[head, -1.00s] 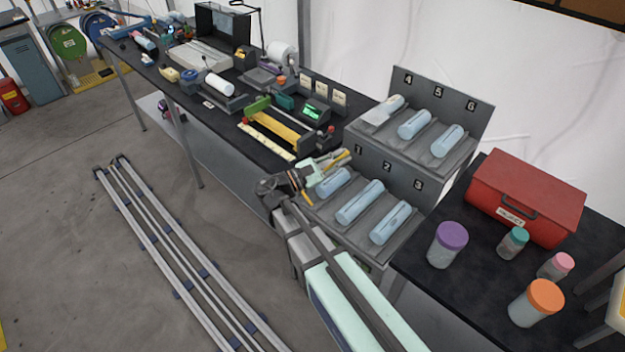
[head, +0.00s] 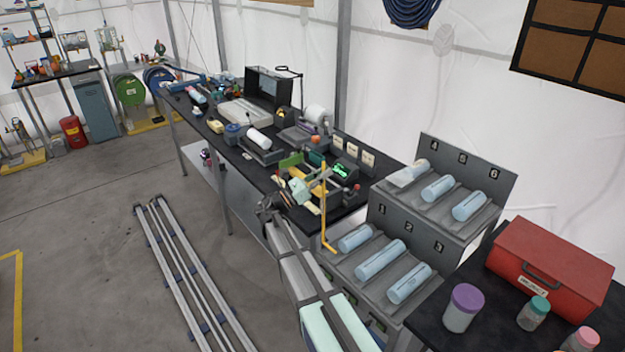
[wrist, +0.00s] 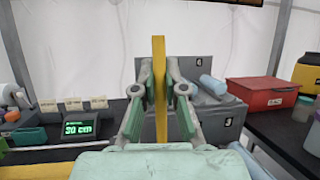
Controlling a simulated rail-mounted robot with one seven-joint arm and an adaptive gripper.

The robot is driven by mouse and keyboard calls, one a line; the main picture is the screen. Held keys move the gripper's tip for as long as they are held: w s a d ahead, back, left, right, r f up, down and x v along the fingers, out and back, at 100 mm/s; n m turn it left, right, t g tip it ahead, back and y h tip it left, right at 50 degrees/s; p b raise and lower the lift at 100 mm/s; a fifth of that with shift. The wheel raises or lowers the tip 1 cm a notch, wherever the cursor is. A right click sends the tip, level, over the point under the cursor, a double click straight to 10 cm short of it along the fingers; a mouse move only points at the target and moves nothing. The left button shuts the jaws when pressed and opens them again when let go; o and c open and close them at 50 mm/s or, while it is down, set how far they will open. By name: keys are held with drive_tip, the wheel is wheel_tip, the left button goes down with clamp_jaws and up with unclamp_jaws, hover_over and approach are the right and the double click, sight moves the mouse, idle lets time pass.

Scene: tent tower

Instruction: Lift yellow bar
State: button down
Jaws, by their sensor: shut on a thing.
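The yellow bar (head: 324,195) stands upright in the head view, with a short bent foot at its lower end, in front of the slot marked 1. In the wrist view the yellow bar (wrist: 160,110) runs vertically between the two fingers, and its top rises above them. My gripper (wrist: 161,75) is shut on the bar. In the head view my gripper (head: 318,188) is partly hidden among the bench items, and its fingertips are hard to make out.
A numbered rack (head: 345,278) with pale blue cylinders stands close to the bar's right. A red box (head: 550,265) and lidded jars sit on the right table. The bench behind holds a green-lit display (wrist: 78,128) and several tools. Open floor (head: 85,250) lies left.

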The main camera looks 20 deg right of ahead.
drive_tip(key=shift+w+f, duration=0.1)
idle(0.3)
drive_tip(key=c, duration=1.2)
unclamp_jaws()
drive_tip(key=v, duration=1.2)
